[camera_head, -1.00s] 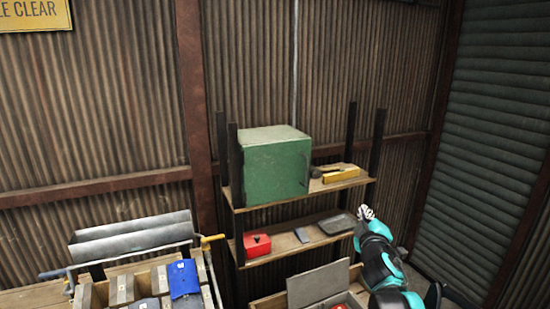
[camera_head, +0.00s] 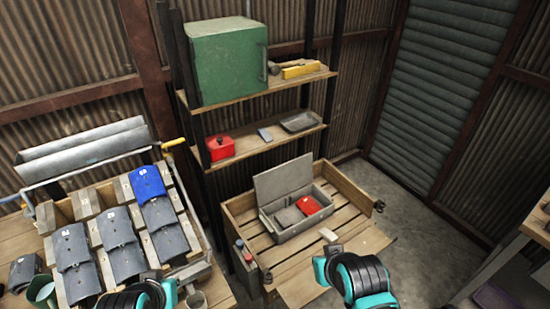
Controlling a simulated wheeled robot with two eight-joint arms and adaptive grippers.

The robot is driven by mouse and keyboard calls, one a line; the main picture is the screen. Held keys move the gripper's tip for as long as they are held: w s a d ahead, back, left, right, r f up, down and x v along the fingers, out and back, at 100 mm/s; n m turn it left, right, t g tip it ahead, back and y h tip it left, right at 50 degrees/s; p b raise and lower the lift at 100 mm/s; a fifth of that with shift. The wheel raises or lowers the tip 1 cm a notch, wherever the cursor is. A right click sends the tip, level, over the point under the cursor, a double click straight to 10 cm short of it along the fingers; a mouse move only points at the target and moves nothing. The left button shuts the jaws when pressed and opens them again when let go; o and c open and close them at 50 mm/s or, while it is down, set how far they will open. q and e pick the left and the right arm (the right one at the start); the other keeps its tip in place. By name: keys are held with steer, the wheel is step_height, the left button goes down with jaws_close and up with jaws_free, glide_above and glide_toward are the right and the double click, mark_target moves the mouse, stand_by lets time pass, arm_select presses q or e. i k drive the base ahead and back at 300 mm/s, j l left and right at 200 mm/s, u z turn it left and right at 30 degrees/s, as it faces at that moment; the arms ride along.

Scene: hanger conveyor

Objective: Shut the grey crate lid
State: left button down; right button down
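The grey crate (camera_head: 287,231) sits in a slatted wooden box on the right. Its grey lid (camera_head: 283,180) stands raised at the back edge, so the crate is open. Inside lie a red object (camera_head: 308,205) and grey items. My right gripper (camera_head: 331,247) is in front of the crate, apart from the lid; its fingers are small and partly hidden by my arm. My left gripper (camera_head: 170,287) is low at the left, by the front of the tile rack, and its fingers are unclear.
A wooden rack (camera_head: 192,225) with grey tiles and a blue tile (camera_head: 147,183) stands left. A shelf (camera_head: 262,146) behind holds a green box (camera_head: 228,60), a red tin (camera_head: 221,147) and a grey tray (camera_head: 301,121). Floor right of the wooden box (camera_head: 348,189) is clear.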

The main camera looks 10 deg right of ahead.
mark_target(270, 186)
steer(key=i+l+u, duration=0.15)
steer(key=l+u, duration=0.15)
steer(key=u, duration=0.15)
steer(key=i+l+u, duration=0.1)
steer(key=l+u, duration=0.3)
steer(key=i+j, duration=0.05)
steer(key=j, duration=0.05)
